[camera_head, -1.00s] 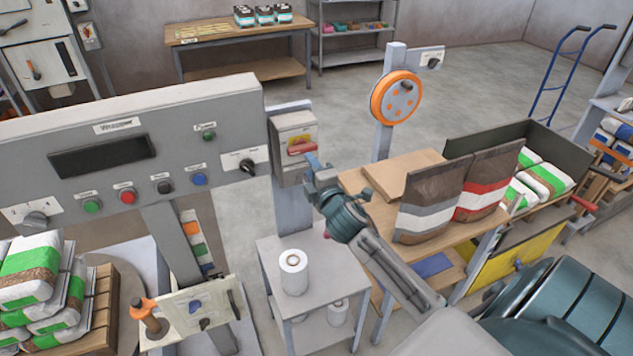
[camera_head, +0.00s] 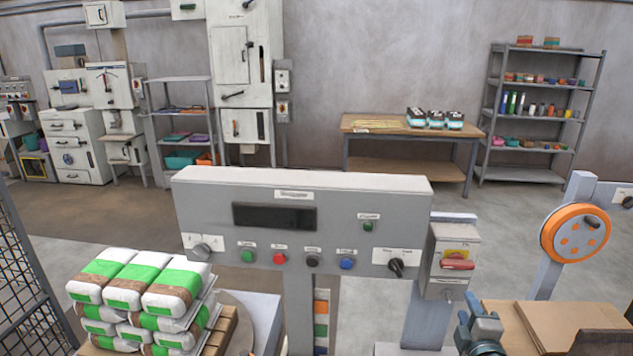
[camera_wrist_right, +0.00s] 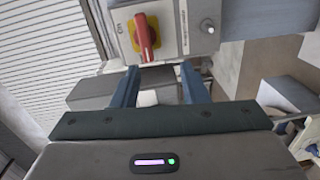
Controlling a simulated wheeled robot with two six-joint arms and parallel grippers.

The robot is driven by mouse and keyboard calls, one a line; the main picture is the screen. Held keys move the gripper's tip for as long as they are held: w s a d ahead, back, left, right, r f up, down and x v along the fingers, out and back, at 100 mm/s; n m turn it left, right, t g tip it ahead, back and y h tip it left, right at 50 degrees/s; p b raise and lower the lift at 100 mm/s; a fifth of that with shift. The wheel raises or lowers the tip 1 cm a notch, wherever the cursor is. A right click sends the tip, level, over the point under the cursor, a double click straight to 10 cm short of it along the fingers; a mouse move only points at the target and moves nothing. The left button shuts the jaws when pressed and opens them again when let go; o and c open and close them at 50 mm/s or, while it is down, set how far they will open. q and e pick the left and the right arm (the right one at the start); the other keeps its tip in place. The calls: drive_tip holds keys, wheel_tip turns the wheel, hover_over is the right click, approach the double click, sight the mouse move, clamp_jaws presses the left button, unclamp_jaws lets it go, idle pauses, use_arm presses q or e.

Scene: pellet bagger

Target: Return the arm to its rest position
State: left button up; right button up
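My right gripper (camera_head: 474,314) shows at the bottom right of the head view, just below the grey switch box (camera_head: 440,262) with its red handle on a yellow plate. In the right wrist view its two blue fingers (camera_wrist_right: 160,82) stand apart with nothing held between them. The switch box (camera_wrist_right: 172,42) with the red handle (camera_wrist_right: 145,36) is just beyond the fingertips there; a gap shows in the head view, but I cannot tell its depth. Most of the right arm is below the head view's frame. My left gripper is in neither current view.
The grey control panel (camera_head: 300,187) spans the middle. Stacked green-and-white bags (camera_head: 130,283) lie at lower left. An orange wheel (camera_head: 575,233) on a post and a wooden table top (camera_head: 550,325) are at right. A workbench (camera_head: 370,131) and shelves (camera_head: 490,110) line the back wall.

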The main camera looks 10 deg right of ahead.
drive_tip(key=s+a+f+m+g, duration=0.4)
drive_tip(key=s+f+m+g, duration=0.25)
drive_tip(key=s+f, duration=0.5)
drive_tip(key=s+a+f+m+g+y, duration=0.2)
drive_tip(key=s+a+f+m+g, duration=0.15)
drive_tip(key=s, duration=0.55)
drive_tip(key=s+a+f+m+g+y, duration=0.2)
drive_tip(key=s+a+m+g, duration=0.15)
drive_tip(key=s, duration=0.65)
wheel_tip(320, 180, down, 33)
drive_tip(key=d+b, duration=0.2)
drive_tip(key=s+d+f+g+b, duration=0.1)
drive_tip(key=s+f+g, duration=0.1)
drive_tip(key=s+f, duration=1.6)
wheel_tip(320, 180, down, 2)
drive_tip(key=shift+d, duration=0.25)
drive_tip(key=shift+m, duration=0.25)
